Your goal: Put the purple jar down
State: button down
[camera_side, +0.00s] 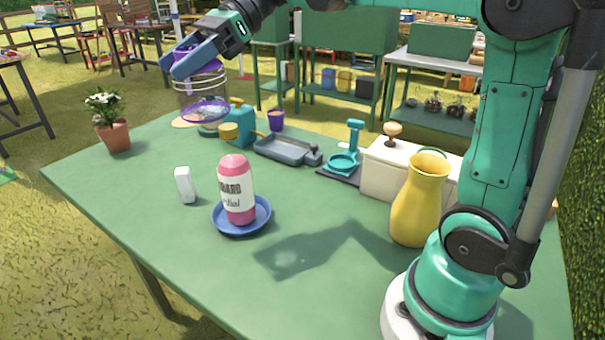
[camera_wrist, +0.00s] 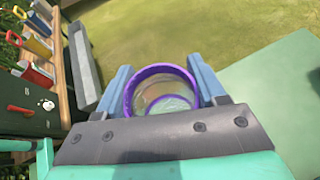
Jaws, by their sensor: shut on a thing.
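The purple jar is clear-walled with purple rings; in the side view (camera_side: 204,108) it hangs upright below my gripper, over the far left part of the green table (camera_side: 150,190). My gripper (camera_side: 178,64) has blue fingers shut around the jar's upper part. In the wrist view, the jar's round purple rim (camera_wrist: 160,69) sits between the two fingers of my gripper (camera_wrist: 163,92), and I look down into it. The gap between the jar's base and the table cannot be judged well from these views.
A potted flower (camera_side: 117,136) is at the left edge. A pink bottle (camera_side: 236,190) stands on a blue saucer (camera_side: 240,229), beside a white block (camera_side: 185,185).

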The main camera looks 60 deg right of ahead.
jog(key=s+a+f+n+g+y, duration=0.1)
jog(key=s+a+n+g, duration=0.35)
jog(key=s+a, duration=0.25)
jog(key=f, duration=2.4)
jog(key=shift+w+d, duration=0.25)
jog(key=shift+d, duration=0.05)
jog(key=shift+c, duration=0.4)
grip_release()
